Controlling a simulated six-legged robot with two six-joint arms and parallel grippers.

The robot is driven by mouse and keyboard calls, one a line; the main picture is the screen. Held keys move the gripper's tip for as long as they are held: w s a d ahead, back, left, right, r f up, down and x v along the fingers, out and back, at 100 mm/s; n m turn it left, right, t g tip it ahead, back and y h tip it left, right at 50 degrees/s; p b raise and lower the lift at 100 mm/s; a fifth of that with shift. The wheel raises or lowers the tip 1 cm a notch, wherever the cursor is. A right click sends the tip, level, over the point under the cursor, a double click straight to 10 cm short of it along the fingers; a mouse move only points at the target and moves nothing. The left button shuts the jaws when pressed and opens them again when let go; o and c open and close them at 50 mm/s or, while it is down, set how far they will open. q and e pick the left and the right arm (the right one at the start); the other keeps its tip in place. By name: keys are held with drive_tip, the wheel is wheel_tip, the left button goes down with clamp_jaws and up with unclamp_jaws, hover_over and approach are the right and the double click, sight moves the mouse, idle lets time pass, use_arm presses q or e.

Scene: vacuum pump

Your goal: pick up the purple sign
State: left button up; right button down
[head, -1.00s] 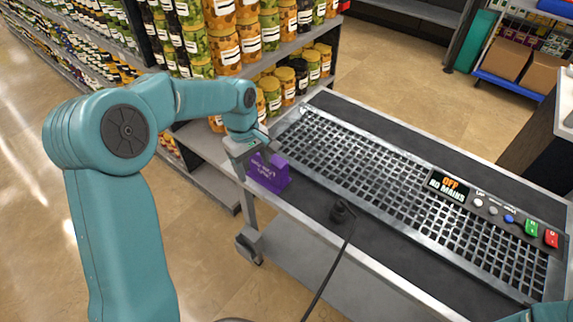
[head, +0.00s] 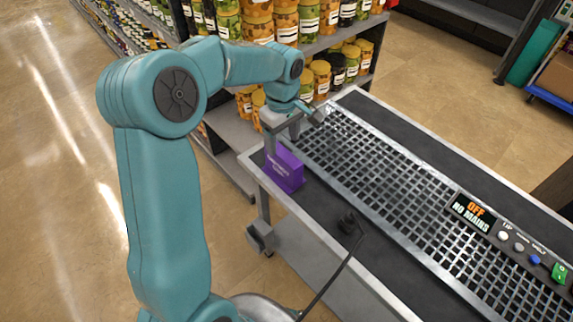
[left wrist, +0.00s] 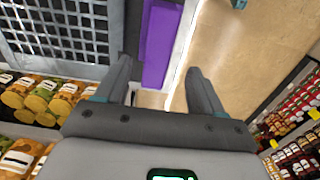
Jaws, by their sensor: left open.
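The purple sign (head: 284,168) stands upright on the near left corner of the dark counter top, with faint lettering on its face. My left gripper (head: 283,132) is open and empty, just above and behind the sign in the head view. In the left wrist view the sign (left wrist: 160,42) is a purple strip ahead of the open fingers (left wrist: 160,90), nearer the left finger's line. The fingers do not appear to be around it. My right gripper is not in view.
A metal grid panel (head: 385,165) runs along the counter, with an "OFF NO MAINS" display (head: 472,212) and buttons. A black plug (head: 348,220) with a cable lies right of the sign. Jar shelves (head: 310,60) stand close behind the arm.

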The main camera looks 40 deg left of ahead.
sight(282, 154)
use_arm(q)
wheel_tip(282, 154, down, 5)
drive_tip(key=shift+w+r, duration=0.1)
drive_tip(key=shift+w, duration=0.05)
drive_tip(key=shift+s+f, duration=0.2)
drive_tip(key=shift+f, duration=0.35)
drive_tip(key=f, duration=0.2)
drive_tip(key=f+p, duration=0.1)
drive_tip(key=f, duration=0.1)
drive_tip(key=shift+w+a, duration=0.1)
drive_tip(key=shift+w, duration=0.15)
drive_tip(key=shift+s+f, duration=0.1)
drive_tip(key=shift+f, duration=0.2)
drive_tip(key=c, duration=1.1)
